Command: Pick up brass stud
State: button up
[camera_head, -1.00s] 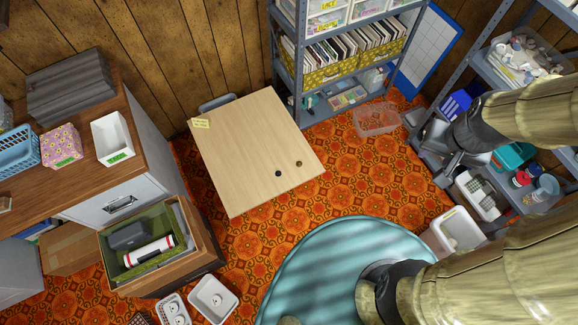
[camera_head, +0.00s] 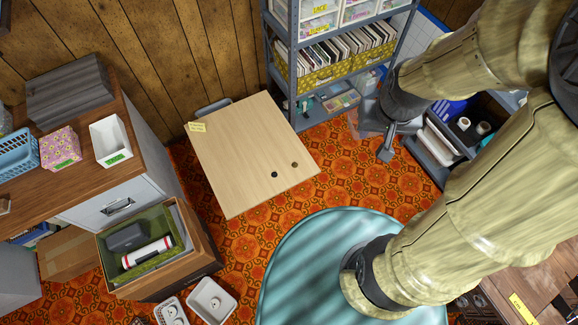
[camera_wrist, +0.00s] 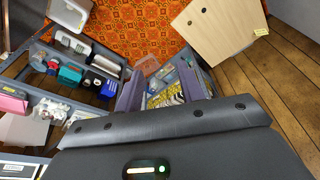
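The brass stud (camera_head: 294,164) is a tiny brownish dot on the pale wooden table top (camera_head: 235,150), near its right end. A similar black dot (camera_head: 274,174) lies just left of it. In the wrist view the table top (camera_wrist: 222,35) shows at the upper right with two small dark dots, whose colours I cannot tell apart. My gripper (camera_head: 385,150) is in the air to the right of the table, well apart from the stud. Its fingers are small and dark in the head view, and I cannot tell their opening.
A metal shelf (camera_head: 290,115) with boxes and records stands behind the table's right side. A round teal table (camera_head: 300,260) is in front. A wooden cabinet (camera_head: 80,180) and an open drawer (camera_head: 185,270) are at left. A yellow note (camera_head: 196,128) lies on the table's far-left corner.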

jog(key=w+a+f+n+h+b, duration=0.25)
jog(key=f+n+b, duration=0.55)
jog(key=f, duration=1)
jog(key=w+a+f+n+t+h+b, duration=0.1)
jog(key=a+f+n+b, duration=0.3)
jog(key=f+b, duration=1.1)
jog(key=w+a+f+n+h+b, duration=0.2)
jog(key=a+f+n+b, duration=0.35)
jog(key=f, duration=1.45)
jog(key=w+a+f+n+t+y+b, duration=0.1)
jog(key=a+f+n+t+b, duration=0.3)
jog(key=b, duration=0.5)
jog(key=w+a+f+n+t+b, duration=0.4)
jog(key=f+n+b, duration=0.4)
jog(key=n, duration=0.3)
jog(key=a+t+b, duration=0.1)
jog(key=a, duration=0.1)
jog(key=shift+w+a+f+y, duration=0.15)
jog(key=shift+w+a+y, duration=0.1)
jog(key=shift+a+y, duration=0.1)
jog(key=b, duration=0.5)
send_near(295, 164)
jog(key=x, duration=0.2)
jog(key=shift+w+d+f, duration=0.2)
jog(key=shift+d+f, duration=0.1)
jog(key=shift+w+d, duration=0.1)
jog(key=shift+w, duration=0.3)
